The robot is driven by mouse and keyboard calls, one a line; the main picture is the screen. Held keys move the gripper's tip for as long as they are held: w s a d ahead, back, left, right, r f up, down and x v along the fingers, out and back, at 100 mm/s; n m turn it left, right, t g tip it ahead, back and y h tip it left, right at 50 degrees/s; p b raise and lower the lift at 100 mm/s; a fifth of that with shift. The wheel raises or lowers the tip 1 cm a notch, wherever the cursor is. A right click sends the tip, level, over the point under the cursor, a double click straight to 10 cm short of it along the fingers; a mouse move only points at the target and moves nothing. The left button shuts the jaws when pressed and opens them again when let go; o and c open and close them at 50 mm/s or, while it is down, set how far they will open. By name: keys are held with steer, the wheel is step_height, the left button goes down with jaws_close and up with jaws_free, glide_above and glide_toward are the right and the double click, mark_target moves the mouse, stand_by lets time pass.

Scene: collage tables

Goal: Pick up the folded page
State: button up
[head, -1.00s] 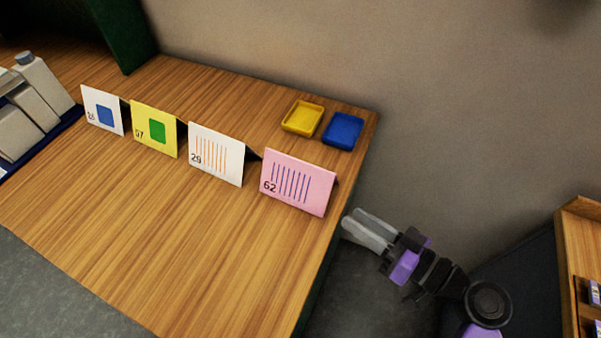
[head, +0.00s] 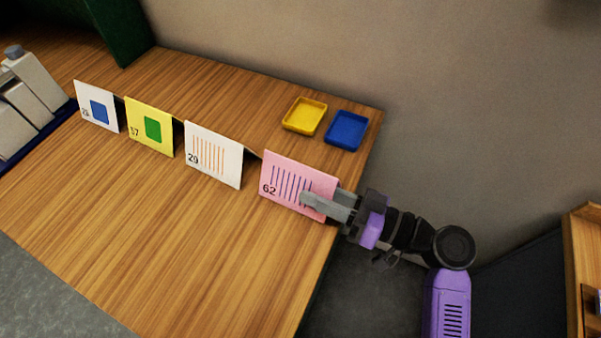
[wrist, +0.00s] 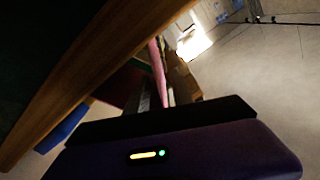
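The folded pages stand like tents in a row on the wooden table. The pink one (head: 280,182), marked 62 with purple stripes, stands at the right end near the table's edge. My gripper (head: 322,200) reaches it from the right; one grey finger lies in front of its striped face and the other is partly hidden behind it. In the wrist view the pink page (wrist: 157,68) shows as a thin upright strip between the fingers, which look apart. I cannot see clear contact on both sides.
Left of it stand a white page with orange stripes (head: 213,155), a yellow page (head: 150,127) and a white page with a blue square (head: 97,107). A yellow tray (head: 304,117) and a blue tray (head: 346,130) lie behind. The table's front (head: 190,240) is clear.

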mark_target(297, 184)
steer(key=x, duration=0.2)
steer(key=p+x, duration=0.1)
steer(key=shift+w+a+r, duration=0.1)
steer(key=shift+a+r, duration=0.1)
steer(key=shift+a, duration=0.2)
steer(key=shift+w+a+f, duration=0.1)
steer(key=shift+w+a, duration=0.05)
steer(key=shift+a, duration=0.2)
jaws_close()
stand_by(0.8)
